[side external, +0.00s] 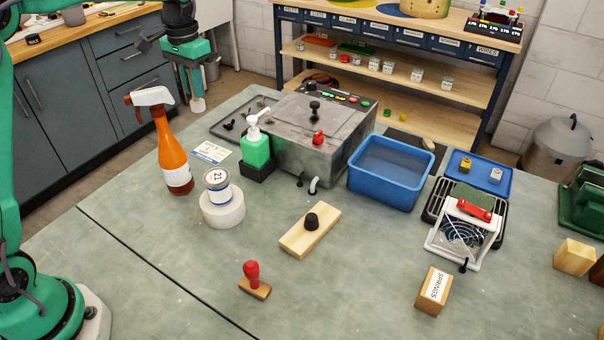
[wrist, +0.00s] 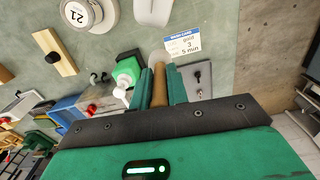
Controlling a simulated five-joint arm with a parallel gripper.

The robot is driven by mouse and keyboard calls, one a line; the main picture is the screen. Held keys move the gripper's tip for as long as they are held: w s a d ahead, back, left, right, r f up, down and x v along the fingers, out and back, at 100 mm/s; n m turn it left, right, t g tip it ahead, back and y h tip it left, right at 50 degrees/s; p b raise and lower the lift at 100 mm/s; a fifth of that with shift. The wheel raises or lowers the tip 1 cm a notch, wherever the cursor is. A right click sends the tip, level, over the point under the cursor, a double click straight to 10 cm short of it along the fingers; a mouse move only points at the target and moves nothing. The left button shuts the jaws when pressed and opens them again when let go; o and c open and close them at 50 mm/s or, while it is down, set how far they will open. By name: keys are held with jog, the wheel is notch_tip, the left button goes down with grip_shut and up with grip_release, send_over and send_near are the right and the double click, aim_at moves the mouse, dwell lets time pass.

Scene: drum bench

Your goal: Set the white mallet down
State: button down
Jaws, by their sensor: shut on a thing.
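My gripper (side external: 190,78) hangs at the back left in the side view, seen against the drawers and floor behind the bench. It is shut on the brown handle of the white mallet (side external: 197,104), whose pale head points down below the fingers. In the wrist view, the green fingers (wrist: 159,86) sit on both sides of the brown handle, and the mallet's pale head (wrist: 159,58) shows beyond them. The mallet looks held above the bench top (side external: 125,225), with no contact visible.
An orange spray bottle (side external: 172,150) stands near the back left edge, close to a printed card (side external: 211,152). A green pump bottle (side external: 256,148), a can (side external: 217,187) on a white round stand and a grey box (side external: 300,150) stand nearby. The front left of the bench is clear.

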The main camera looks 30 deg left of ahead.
jog(key=s+d+f, duration=0.1)
jog(key=s+d, duration=0.3)
jog(key=d, duration=0.3)
jog(key=s+d+f, duration=0.2)
jog(key=s+d, duration=0.2)
jog(key=d, duration=0.4)
jog(key=shift+s+f+n, duration=0.25)
jog(key=shift+s+n, duration=0.05)
jog(key=shift+s, duration=0.1)
jog(key=shift+a, duration=0.1)
jog(key=a, duration=0.6)
jog(key=shift+a, duration=0.4)
jog(key=shift+d, duration=0.1)
jog(key=d+f, duration=0.2)
jog(key=d, duration=0.8)
jog(key=d+f, duration=0.2)
jog(key=d, duration=0.8)
jog(key=shift+w+a+f, duration=1.35)
jog(key=shift+f, duration=0.5)
jog(key=shift+w+a+f, duration=1.35)
jog(key=shift+a+f, duration=0.05)
jog(key=shift+f, duration=0.5)
jog(key=shift+w+a+f, duration=1.35)
jog(key=shift+f, duration=0.5)
